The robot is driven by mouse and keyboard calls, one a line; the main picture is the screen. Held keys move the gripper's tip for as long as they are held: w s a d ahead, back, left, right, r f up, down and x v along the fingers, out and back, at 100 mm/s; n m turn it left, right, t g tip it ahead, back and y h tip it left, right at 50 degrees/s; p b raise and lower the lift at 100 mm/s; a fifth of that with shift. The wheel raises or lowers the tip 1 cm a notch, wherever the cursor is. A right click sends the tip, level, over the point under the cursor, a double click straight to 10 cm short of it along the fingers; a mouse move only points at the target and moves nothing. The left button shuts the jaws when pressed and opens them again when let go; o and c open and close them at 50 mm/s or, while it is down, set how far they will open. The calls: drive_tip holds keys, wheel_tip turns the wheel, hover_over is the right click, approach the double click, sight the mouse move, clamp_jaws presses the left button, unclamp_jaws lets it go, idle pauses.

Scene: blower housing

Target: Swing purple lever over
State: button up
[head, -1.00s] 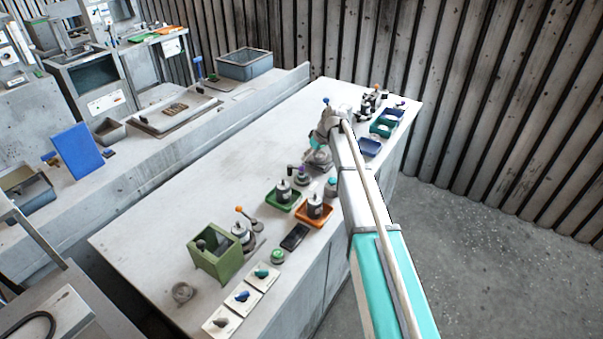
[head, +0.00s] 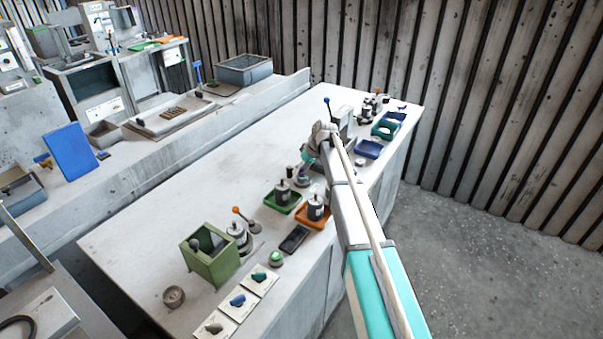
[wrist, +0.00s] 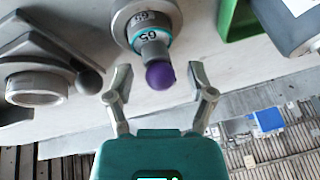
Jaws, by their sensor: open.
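The purple lever shows in the wrist view as a purple ball knob (wrist: 160,75) on a short grey arm. The arm leaves a round grey hub with a teal ring marked 65 (wrist: 150,32). My gripper (wrist: 161,70) is open, with one finger on each side of the knob. The knob is at the mouth of the fingers, and I see gaps on both sides. In the head view my gripper (head: 307,155) is over the lever's spot on the bench, and the arm hides part of it. A little purple (head: 301,171) shows just below the gripper.
A green tray (head: 282,202) and an orange tray (head: 314,217), each with a motor-like part, stand nearby. An orange-knobbed lever (head: 237,210) and green box (head: 211,255) are farther front. A blue-knobbed lever (head: 327,101) stands behind.

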drive_tip(key=shift+f, duration=0.1)
idle(0.3)
clamp_jaws()
